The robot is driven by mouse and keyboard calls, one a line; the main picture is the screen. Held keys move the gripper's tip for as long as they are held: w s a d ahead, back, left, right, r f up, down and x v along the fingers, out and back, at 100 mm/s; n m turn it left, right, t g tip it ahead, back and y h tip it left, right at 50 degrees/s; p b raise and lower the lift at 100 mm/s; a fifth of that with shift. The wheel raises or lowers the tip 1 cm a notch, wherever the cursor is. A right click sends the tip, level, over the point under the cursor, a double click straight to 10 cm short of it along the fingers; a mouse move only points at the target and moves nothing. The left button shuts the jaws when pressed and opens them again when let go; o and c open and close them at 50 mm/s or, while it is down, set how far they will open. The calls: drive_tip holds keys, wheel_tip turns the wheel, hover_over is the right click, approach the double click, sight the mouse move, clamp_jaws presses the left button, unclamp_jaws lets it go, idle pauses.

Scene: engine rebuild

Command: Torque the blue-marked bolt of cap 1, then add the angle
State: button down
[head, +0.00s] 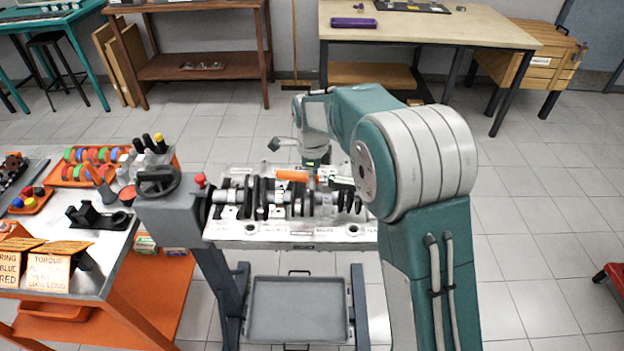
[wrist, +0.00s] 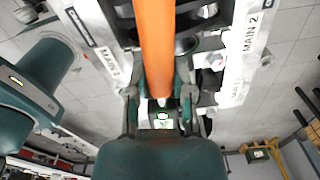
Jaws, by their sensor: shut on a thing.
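My gripper (wrist: 159,88) is shut on a torque wrench with an orange handle (wrist: 157,40) and a small lit display. In the head view the orange handle (head: 291,175) lies level above the engine block (head: 262,231), pointing left from my gripper. The block sits on a stand and carries a crankshaft with dark and bright journals. In the wrist view the labels MAIN 1 (wrist: 108,62) and MAIN 2 (wrist: 251,32) show on either side of the handle. The wrench's working end, the blue-marked bolt and whether they touch cannot be made out.
A grey stand with a handwheel (head: 157,182) rises at the block's left. An orange-and-steel bench (head: 118,262) at left holds a parts tray, a black holder (head: 98,216) and printed cards (head: 47,271). A grey tray (head: 298,310) sits below. Floor at right is mostly clear.

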drive_tip(key=shift+w+d+r+m, duration=0.15)
drive_tip(key=shift+w+m, duration=0.15)
drive_tip(key=shift+w, duration=0.25)
drive_tip(key=shift+w, duration=0.1)
drive_tip(key=shift+w+d+m, duration=0.25)
drive_tip(key=shift+w+m, duration=0.35)
drive_tip(key=shift+w, duration=0.05)
drive_tip(key=shift+w, duration=0.1)
drive_tip(key=shift+w+d+m, duration=0.3)
drive_tip(key=shift+w+m, duration=0.2)
drive_tip(key=shift+w, duration=0.15)
drive_tip(key=shift+w, duration=0.2)
idle(0.4)
drive_tip(key=shift+w+d+m, duration=0.4)
drive_tip(key=shift+w+m, duration=0.15)
drive_tip(key=shift+m, duration=0.05)
drive_tip(key=shift+w+d, duration=0.1)
drive_tip(key=shift+w, duration=0.1)
